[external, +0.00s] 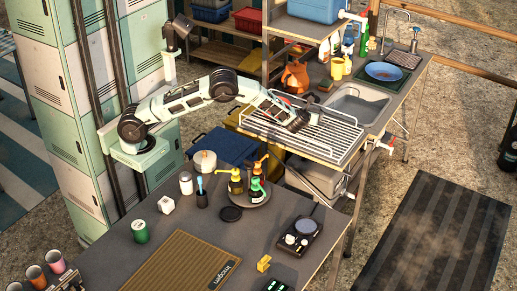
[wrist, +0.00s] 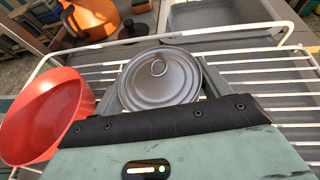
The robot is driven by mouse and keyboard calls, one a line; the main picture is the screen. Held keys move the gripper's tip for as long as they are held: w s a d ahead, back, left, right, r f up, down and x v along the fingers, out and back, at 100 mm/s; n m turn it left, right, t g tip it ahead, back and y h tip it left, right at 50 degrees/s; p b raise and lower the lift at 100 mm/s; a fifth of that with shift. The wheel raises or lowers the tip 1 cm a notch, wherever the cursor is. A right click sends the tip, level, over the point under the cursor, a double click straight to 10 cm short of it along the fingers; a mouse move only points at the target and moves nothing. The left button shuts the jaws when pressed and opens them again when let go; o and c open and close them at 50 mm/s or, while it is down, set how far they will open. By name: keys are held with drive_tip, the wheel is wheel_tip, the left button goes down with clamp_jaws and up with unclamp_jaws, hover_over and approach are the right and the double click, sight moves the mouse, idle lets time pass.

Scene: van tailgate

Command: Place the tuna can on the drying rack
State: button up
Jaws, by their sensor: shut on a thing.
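The tuna can (wrist: 160,80) shows in the wrist view as a round grey metal lid with a pull ring. My gripper (wrist: 164,92) is shut on it, with a finger at each side. The drying rack (external: 345,139) is a white wire frame beside the sink; its bars (wrist: 270,75) spread around and beyond the can in the wrist view. In the external view my gripper (external: 298,122) is low over the rack, and I cannot make out the can there. I cannot tell whether the can's underside touches the bars.
A red bowl (wrist: 42,118) is close on the left of the can in the wrist view. The sink (external: 358,105) lies beyond the rack, with yellow cups (external: 338,68) behind. The rack's right part is clear. A counter with bottles (external: 257,192) is in front.

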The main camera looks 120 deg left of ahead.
drive_tip(key=shift+f, duration=1.25)
drive_tip(key=shift+f, duration=0.15)
drive_tip(key=o, duration=1.1)
drive_tip(key=shift+r, duration=0.2)
drive_tip(key=v, duration=0.3)
drive_tip(key=shift+d+r, duration=0.1)
drive_tip(key=shift+r, duration=0.4)
wheel_tip(320, 180, up, 6)
drive_tip(key=shift+f+b, duration=0.1)
drive_tip(key=shift+b, duration=0.2)
